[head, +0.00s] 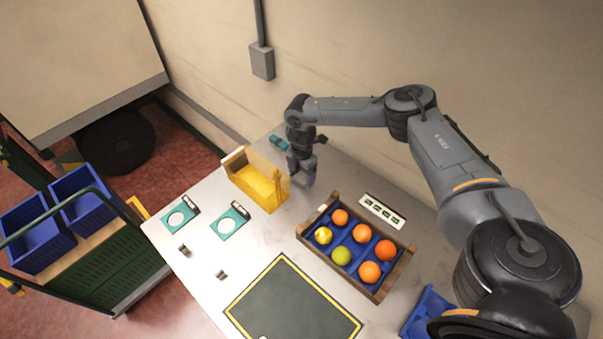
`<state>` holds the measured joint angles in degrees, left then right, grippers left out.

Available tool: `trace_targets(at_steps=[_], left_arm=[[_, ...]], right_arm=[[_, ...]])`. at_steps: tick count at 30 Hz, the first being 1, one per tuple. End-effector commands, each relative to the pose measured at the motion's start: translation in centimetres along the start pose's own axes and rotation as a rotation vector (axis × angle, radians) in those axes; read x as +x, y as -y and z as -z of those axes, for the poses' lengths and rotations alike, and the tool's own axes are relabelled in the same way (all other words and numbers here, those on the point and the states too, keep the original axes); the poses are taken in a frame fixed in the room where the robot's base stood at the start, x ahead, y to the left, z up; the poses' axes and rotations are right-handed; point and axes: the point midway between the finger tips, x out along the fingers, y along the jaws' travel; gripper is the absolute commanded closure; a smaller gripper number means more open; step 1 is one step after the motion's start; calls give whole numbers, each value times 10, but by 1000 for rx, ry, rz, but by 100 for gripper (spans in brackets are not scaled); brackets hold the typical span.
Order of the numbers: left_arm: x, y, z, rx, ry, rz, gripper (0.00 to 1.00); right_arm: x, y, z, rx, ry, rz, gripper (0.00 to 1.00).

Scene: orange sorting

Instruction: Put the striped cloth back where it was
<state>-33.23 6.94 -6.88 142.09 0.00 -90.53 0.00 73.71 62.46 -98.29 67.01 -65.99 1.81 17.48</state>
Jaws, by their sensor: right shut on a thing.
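My right gripper (303,177) points down at the far edge of the table, just right of the yellow bin (262,190). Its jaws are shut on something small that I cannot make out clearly. I cannot pick out a striped cloth anywhere in the head view; it may be what the jaws hold or be hidden behind the gripper or arm. My left gripper is not in view.
A wooden crate (306,226) with several oranges and a greenish fruit stands mid-table. A dark mat (290,308) with a yellow border lies in front. Teal-and-white pads (230,222) lie left. A blue holder (428,308) is at right. A cart (95,262) carries blue bins.

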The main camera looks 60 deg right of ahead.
Motion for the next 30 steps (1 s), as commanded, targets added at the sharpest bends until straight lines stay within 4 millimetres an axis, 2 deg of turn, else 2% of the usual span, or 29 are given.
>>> trace_targets(at_steps=[30], left_arm=[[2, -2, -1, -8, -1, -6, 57]], right_arm=[[6, 0, 0, 0, 0, 0, 51]])
